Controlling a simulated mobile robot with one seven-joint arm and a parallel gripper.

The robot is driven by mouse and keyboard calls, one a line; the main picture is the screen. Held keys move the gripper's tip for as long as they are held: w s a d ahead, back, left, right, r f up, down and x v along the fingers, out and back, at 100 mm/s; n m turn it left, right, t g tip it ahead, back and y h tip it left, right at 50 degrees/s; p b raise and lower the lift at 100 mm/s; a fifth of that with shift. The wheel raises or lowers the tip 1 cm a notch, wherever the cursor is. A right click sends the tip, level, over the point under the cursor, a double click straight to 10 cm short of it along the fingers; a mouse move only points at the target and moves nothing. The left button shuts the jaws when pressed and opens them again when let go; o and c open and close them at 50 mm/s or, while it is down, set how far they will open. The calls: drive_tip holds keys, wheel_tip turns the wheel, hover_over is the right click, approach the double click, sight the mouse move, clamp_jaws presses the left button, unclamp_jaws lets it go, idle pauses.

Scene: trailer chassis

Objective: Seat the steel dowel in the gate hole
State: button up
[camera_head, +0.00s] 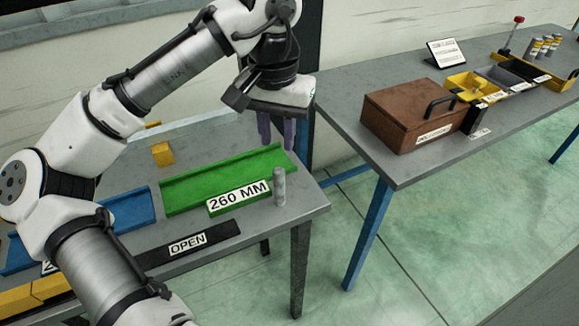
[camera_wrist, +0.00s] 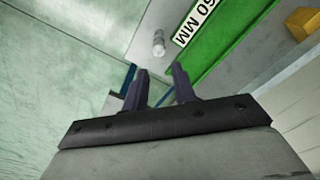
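The steel dowel (camera_head: 279,187) is a short grey cylinder. It stands upright on the grey table, beside the right end of the 260 MM label and near the table's right edge. It also shows in the wrist view (camera_wrist: 158,43), beyond the fingertips. My gripper (camera_head: 276,138) is above the table, over the right end of the green channel, and points down. Its two dark fingers (camera_wrist: 160,72) are apart with nothing between them. The dowel is apart from the fingers. I cannot make out a gate hole in either view.
A green channel (camera_head: 180,196) with the 260 MM label (camera_head: 239,198) lies beside the dowel. A blue channel (camera_head: 130,209), a yellow block (camera_head: 162,153) and a black OPEN bar (camera_head: 212,240) share the table. A second bench (camera_head: 345,100) holds a brown box (camera_head: 400,105) and bins.

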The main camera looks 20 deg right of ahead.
sight(277, 171)
drive_tip(key=f, duration=0.8)
drive_tip(key=shift+s+a+p, duration=0.15)
drive_tip(key=shift+a+p, duration=0.05)
drive_tip(key=shift+p, duration=0.15)
drive_tip(key=shift+d+f+p, duration=0.1)
drive_tip(key=shift+f+p, duration=0.55)
drive_tip(key=shift+f, duration=2.25)
clamp_jaws()
